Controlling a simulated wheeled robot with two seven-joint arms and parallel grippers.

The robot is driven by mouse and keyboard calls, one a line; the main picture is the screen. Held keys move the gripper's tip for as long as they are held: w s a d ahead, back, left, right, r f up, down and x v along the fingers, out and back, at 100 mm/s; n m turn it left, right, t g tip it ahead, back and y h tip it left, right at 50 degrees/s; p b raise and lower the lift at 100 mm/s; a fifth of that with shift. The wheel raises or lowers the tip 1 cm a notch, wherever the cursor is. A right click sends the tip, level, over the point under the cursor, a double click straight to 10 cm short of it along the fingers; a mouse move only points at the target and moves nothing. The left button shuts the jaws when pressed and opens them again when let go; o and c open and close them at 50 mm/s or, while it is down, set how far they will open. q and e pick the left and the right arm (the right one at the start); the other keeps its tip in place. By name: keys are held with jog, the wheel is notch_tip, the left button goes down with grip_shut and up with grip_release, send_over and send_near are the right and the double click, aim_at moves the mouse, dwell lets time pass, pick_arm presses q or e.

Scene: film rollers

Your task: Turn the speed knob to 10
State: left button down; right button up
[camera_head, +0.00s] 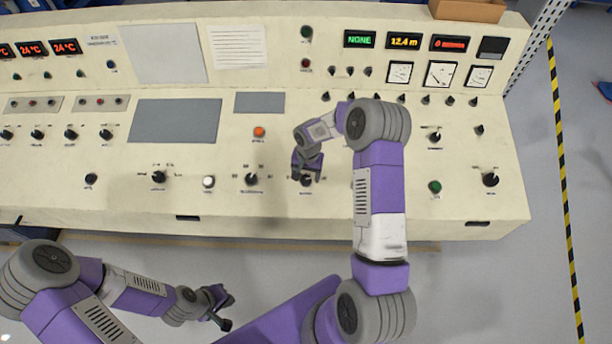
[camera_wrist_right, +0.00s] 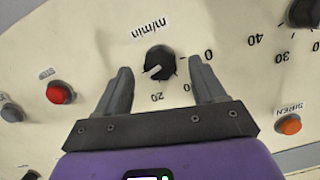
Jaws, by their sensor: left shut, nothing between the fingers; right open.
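The speed knob (camera_wrist_right: 159,62) is black, with "m/min" printed upside down beside it. Its white pointer line points to the lower left in the right wrist view. A "20" shows below the knob and a "0" to its right; I cannot make out a 10. In the head view the knob (camera_head: 307,181) is partly hidden by my right gripper (camera_head: 306,172). In the wrist view my right gripper (camera_wrist_right: 160,75) is open, one finger on each side of the knob; I cannot tell whether they touch it. My left gripper (camera_head: 222,310) is shut and empty, in front of the console.
The cream console (camera_head: 250,205) carries several other knobs. A red button (camera_wrist_right: 60,92) and an orange SIREN button (camera_wrist_right: 289,125) flank the right gripper. A white button (camera_head: 208,182) and a green button (camera_head: 435,187) sit along the front.

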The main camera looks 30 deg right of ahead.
jog(key=shift+f, duration=0.85)
jog(key=c, duration=1.1)
jog(key=shift+o, duration=0.2)
